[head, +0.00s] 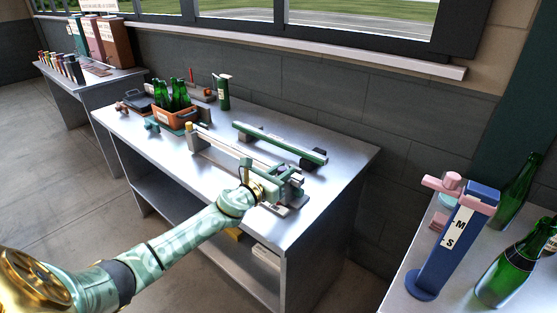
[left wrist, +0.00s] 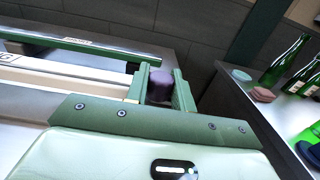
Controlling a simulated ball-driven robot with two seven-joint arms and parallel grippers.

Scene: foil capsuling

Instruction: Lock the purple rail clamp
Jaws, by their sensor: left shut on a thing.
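The purple rail clamp shows in the left wrist view as a dark purple knob (left wrist: 159,86) standing between my two green fingers. My left gripper (head: 294,181) is shut on this knob, at the near right end of a pale rail (head: 233,148) on the metal workbench. The pale rail also shows at the left of the left wrist view (left wrist: 62,80). My right gripper is out of view.
A green rail (head: 280,143) lies behind the pale one on the workbench (head: 345,167). An orange crate of green bottles (head: 174,115) stands at the back left. A side table at right holds a blue stand (head: 452,250) and green bottles (head: 503,274).

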